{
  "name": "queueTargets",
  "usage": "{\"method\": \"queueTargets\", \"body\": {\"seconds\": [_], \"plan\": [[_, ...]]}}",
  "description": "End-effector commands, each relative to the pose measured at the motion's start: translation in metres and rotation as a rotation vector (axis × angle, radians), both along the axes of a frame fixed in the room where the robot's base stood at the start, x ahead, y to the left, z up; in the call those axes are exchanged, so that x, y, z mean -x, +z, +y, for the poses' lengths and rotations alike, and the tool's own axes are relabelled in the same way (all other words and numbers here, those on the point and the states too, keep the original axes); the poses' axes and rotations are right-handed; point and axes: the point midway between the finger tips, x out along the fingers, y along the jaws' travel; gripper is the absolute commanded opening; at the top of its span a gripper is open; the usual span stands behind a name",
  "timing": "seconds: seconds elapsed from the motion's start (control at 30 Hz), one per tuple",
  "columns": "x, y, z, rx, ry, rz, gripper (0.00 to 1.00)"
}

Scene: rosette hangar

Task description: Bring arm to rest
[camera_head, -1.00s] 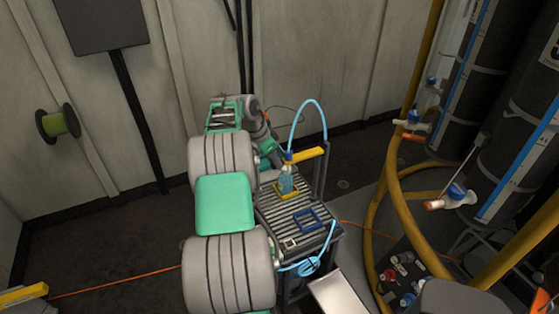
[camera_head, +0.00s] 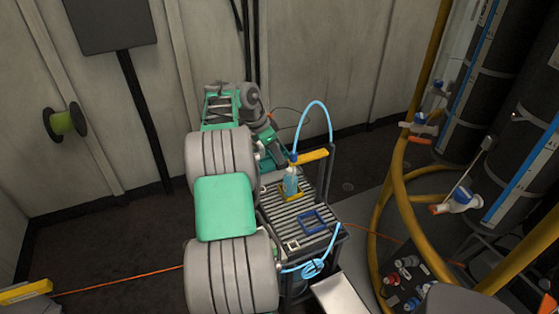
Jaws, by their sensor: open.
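My arm, with thick grey ribbed links and green covers, rises in the middle of the head view and folds back beyond the cart. My gripper (camera_head: 272,158) is at its green far end, just left of and behind the bottle, apart from it. The large links partly hide it, and its fingers are too small to make out clearly. A clear bottle with blue liquid and a blue top (camera_head: 291,182) stands upright in a yellow frame (camera_head: 292,197) on the slatted cart top (camera_head: 282,212). Nothing is seen held.
A blue square frame (camera_head: 313,221) and a small pale square frame (camera_head: 293,245) lie on the cart. A light-blue hose (camera_head: 317,103) arches above it. Yellow pipes (camera_head: 408,205) and dark tanks (camera_head: 483,105) stand right. A bin of coloured parts (camera_head: 405,283) sits lower right. Left floor is mostly clear.

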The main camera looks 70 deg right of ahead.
Motion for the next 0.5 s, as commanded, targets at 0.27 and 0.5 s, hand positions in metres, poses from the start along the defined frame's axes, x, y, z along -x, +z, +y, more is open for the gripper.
{"method": "queueTargets", "body": {"seconds": [0.27,0.5], "plan": [[-0.008,0.03,0.009,0.0,0.001,0.0,0.42],[-0.008,0.029,0.009,-0.001,0.001,0.001,0.42]]}}
